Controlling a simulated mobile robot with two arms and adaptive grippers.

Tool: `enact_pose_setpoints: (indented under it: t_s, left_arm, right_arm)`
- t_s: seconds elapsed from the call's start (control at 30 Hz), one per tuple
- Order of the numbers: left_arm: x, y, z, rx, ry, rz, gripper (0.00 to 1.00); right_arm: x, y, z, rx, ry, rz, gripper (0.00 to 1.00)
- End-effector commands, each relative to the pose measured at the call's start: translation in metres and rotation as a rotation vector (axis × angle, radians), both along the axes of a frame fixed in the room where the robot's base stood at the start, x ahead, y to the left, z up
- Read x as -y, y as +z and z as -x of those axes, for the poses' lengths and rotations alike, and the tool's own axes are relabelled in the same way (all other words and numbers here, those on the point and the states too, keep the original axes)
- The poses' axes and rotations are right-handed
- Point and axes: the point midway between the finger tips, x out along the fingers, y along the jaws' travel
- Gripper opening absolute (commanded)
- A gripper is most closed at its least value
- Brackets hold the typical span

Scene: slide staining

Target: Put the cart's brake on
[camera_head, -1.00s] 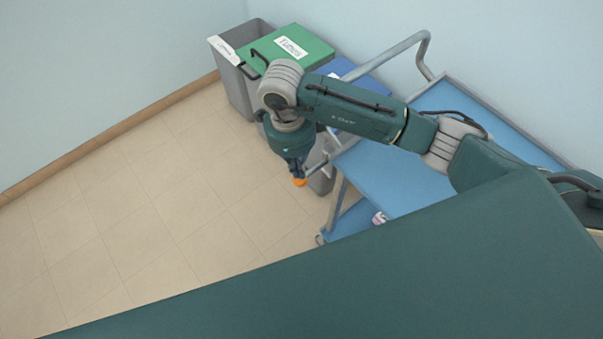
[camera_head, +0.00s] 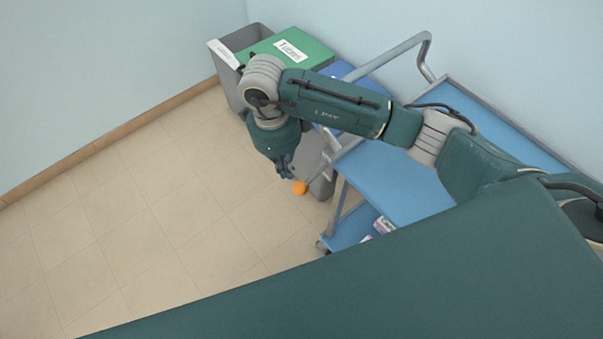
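The blue cart (camera_head: 385,184) stands at the right with a grey tube handle (camera_head: 391,53) at its far end. A round orange knob (camera_head: 300,187) shows just off the cart's left end, on what looks like a thin lever reaching toward the cart. My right gripper (camera_head: 287,174) points down just left of and above the knob in the picture. A small gap seems to show between them, and nothing is seen in the fingers. The fingers are small and dark, so their opening is unclear. My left gripper is out of view.
Behind my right gripper are a grey bin (camera_head: 228,81), a green-lidded bin (camera_head: 305,52) with a label, and a blue-lidded one (camera_head: 340,70), close to the cart. Small boxes (camera_head: 383,225) lie on the cart's lower shelf. The tiled floor (camera_head: 130,215) at left is clear.

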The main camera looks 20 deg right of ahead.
Motion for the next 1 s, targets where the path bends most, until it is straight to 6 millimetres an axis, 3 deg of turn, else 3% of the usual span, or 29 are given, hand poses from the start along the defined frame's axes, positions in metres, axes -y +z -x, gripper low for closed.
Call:
enact_pose_setpoints:
  t_s: [0.5,0.7,1.0]
  left_arm:
    - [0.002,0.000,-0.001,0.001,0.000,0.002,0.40]
    - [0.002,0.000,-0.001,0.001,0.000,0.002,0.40]
    - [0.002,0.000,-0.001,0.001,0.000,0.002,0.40]
  right_arm:
    - [-0.009,0.098,-0.007,0.006,0.002,0.001,0.00]
    - [-0.010,0.113,-0.007,0.001,0.000,0.002,0.00]
    - [-0.010,0.114,-0.006,0.000,0.000,0.001,0.00]
